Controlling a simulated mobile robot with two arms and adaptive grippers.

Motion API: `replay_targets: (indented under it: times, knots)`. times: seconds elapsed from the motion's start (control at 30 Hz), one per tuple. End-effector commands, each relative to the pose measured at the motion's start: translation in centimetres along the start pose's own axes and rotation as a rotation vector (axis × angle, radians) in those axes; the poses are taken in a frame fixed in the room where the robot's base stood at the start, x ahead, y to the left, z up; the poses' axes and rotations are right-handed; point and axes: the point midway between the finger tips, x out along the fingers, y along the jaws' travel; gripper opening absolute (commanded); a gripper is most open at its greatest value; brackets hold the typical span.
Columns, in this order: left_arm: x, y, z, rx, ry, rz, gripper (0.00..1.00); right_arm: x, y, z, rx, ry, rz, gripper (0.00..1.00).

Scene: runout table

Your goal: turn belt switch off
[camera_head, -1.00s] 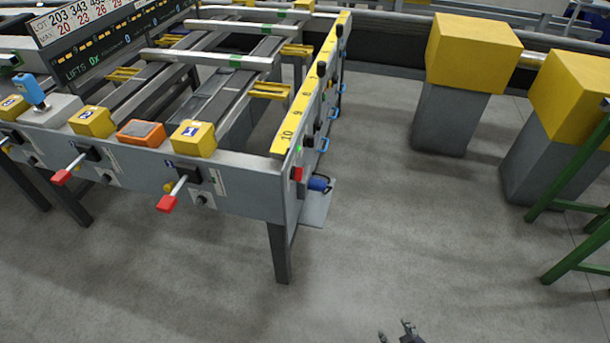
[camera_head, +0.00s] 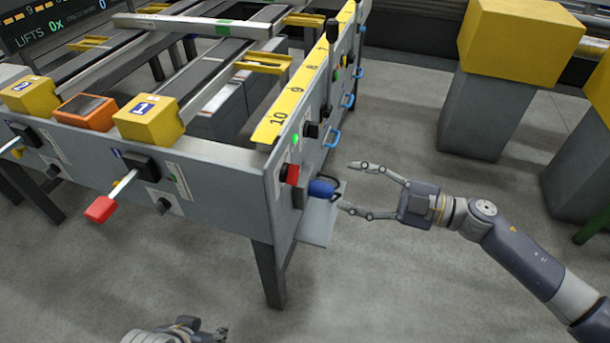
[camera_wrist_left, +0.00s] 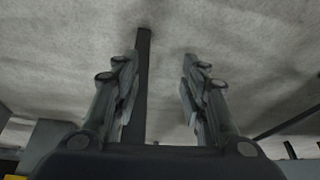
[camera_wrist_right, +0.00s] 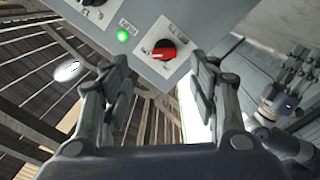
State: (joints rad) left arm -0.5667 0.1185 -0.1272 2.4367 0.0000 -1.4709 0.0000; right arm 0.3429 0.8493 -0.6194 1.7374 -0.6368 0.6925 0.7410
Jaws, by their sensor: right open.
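The belt switch is a red knob (camera_head: 292,174) on the side panel of the runout table, near its front corner. It also shows in the right wrist view as a red rotary knob (camera_wrist_right: 163,50) on a white label plate. A green lamp (camera_wrist_right: 122,36) beside it is lit. My right gripper (camera_head: 347,186) is open and empty, to the right of the knob and apart from it. In the right wrist view the knob appears beyond the fingertips. My left gripper (camera_wrist_left: 163,85) is open and empty over the floor; it shows only partly at the bottom of the head view.
A blue cylinder (camera_head: 321,188), like a motor, sticks out below the knob above a grey plate. Black and blue handles (camera_head: 332,138) line the same side. A red-tipped lever (camera_head: 101,208) juts from the front panel. Yellow-topped grey posts (camera_head: 487,110) stand right, with open floor between.

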Motion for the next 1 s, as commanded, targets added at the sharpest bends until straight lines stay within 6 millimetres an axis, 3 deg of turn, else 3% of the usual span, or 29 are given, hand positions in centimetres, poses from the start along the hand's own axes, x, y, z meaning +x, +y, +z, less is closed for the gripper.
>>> replay_targets:
  times: [0.27, 0.7, 1.0]
  knots:
    - [-0.7, 0.0, -0.5, 0.001, 0.027, 0.000, 0.40, 1.7, -0.7, -1.0, -0.018, 0.025, -0.037, 0.55]
    - [-0.3, 0.4, -3.7, 0.005, 0.164, 0.007, 0.40, 9.4, -0.9, -1.1, -0.017, 0.023, -0.034, 0.55]
    - [-0.4, 0.5, -4.6, 0.006, 0.200, 0.009, 0.40, 10.9, -0.9, -1.1, -0.017, 0.020, -0.034, 0.55]
